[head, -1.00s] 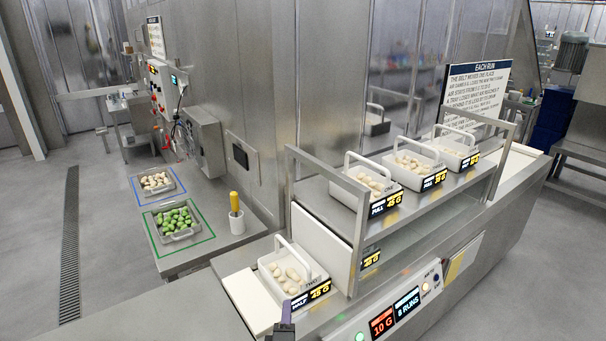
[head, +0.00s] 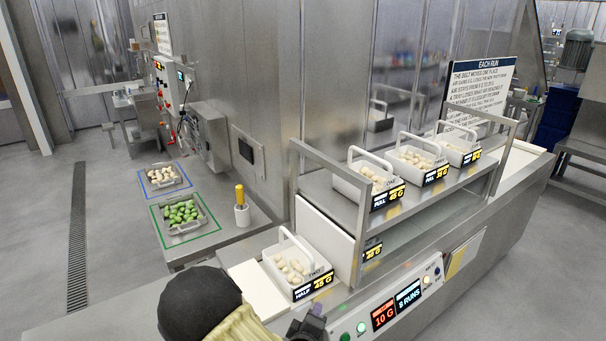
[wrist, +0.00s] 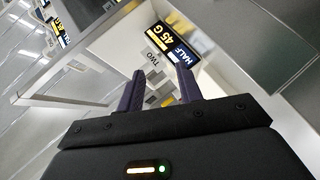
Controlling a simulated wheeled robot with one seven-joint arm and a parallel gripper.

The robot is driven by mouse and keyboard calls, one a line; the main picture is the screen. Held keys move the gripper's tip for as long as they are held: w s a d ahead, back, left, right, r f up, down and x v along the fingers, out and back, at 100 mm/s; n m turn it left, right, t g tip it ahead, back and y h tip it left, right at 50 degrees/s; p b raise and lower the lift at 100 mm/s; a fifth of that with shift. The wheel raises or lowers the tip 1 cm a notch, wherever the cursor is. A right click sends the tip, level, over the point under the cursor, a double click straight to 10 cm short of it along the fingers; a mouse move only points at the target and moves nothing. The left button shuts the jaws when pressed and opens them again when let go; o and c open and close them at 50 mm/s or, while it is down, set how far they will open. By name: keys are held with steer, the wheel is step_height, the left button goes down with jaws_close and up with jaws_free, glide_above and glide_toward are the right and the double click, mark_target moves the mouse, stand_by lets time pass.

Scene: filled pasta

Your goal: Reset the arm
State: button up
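My gripper (wrist: 160,80) shows in the wrist view with its two dark fingers apart and nothing between them. Beyond the fingertips is the white tray marked TWO, with its HALF 45 G display (wrist: 172,42). In the head view my gripper is low at the bottom edge (head: 308,322), in front of that tray (head: 318,262), and its fingertips are hard to make out there. The tray holds pale pasta pieces and has an upright handle. My black and beige arm links cover the lower left of the conveyor.
A side table holds a tray of green pieces (head: 204,214), a tray of pale pieces (head: 183,180) and a yellow-handled tool (head: 240,194) in a white cup.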

steer(key=s+d+r+m+g+y, duration=0.3)
steer(key=s+d+r+m+g, duration=0.7)
steer(key=s, duration=0.6)
step_height(320, 180, up, 2)
steer(key=d+m, duration=0.1)
steer(key=d, duration=0.1)
steer(key=shift+d+m+g, duration=0.3)
steer(key=shift+d, duration=0.05)
